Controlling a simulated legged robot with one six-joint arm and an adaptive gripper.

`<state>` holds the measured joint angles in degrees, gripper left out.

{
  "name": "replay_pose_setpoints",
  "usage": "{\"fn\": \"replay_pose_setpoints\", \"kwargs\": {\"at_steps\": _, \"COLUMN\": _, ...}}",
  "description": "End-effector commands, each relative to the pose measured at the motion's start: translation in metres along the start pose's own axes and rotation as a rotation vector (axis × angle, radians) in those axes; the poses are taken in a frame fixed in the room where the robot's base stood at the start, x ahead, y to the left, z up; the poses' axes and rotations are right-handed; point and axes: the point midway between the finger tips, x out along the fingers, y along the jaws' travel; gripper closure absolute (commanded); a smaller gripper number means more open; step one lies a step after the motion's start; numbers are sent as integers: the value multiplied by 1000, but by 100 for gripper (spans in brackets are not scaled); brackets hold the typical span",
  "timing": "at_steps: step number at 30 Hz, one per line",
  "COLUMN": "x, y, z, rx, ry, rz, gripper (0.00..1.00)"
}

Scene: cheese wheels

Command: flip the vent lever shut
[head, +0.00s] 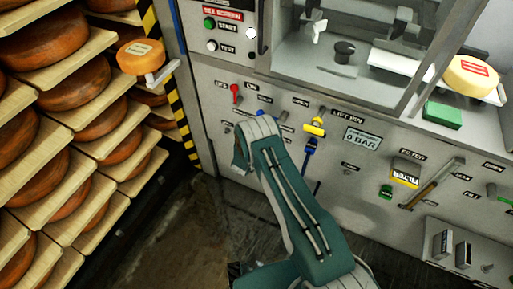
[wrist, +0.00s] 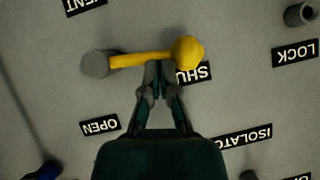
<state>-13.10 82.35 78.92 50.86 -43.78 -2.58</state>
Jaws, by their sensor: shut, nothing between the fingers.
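In the wrist view the yellow vent lever (wrist: 140,60) runs across the panel, from a grey round pivot (wrist: 97,64) on the left to a yellow knob (wrist: 188,51) on the right. The SHUT label (wrist: 196,73) lies just below the knob, partly hidden by my fingers. The OPEN label (wrist: 100,125) is below the pivot. My gripper (wrist: 159,70) is shut and empty, its fingertips at the lower edge of the lever's bar near the knob. Whether they touch it I cannot tell. In the head view my arm hides the fingertips and most of this spot.
A LOCK fitting (wrist: 299,14) and an ISOLATOR label (wrist: 243,138) are nearby in the wrist view. In the head view a red lever (head: 235,93), a yellow lift pin handle (head: 315,127) and a blue handle (head: 309,146) sit around my arm. Cheese shelves (head: 70,190) stand left.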

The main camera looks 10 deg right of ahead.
Motion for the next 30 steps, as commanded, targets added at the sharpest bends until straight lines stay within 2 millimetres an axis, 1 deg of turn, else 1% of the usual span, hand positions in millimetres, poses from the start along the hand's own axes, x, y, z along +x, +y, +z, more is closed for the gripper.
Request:
{"fn": "replay_pose_setpoints", "kwargs": {"at_steps": 9, "x": 3, "y": -1, "z": 4, "rx": 1, "ry": 2, "rz": -2, "gripper": 100}}
{"fn": "replay_pose_setpoints", "kwargs": {"at_steps": 25, "x": 4, "y": -1, "z": 4, "rx": 1, "ry": 2, "rz": -3, "gripper": 100}}
{"fn": "replay_pose_setpoints", "kwargs": {"at_steps": 28, "x": 3, "y": -1, "z": 1, "rx": 1, "ry": 3, "rz": -3, "gripper": 100}}
{"fn": "replay_pose_setpoints", "kwargs": {"at_steps": 30, "x": 3, "y": -1, "z": -5, "rx": 2, "ry": 3, "rz": -2, "gripper": 100}}
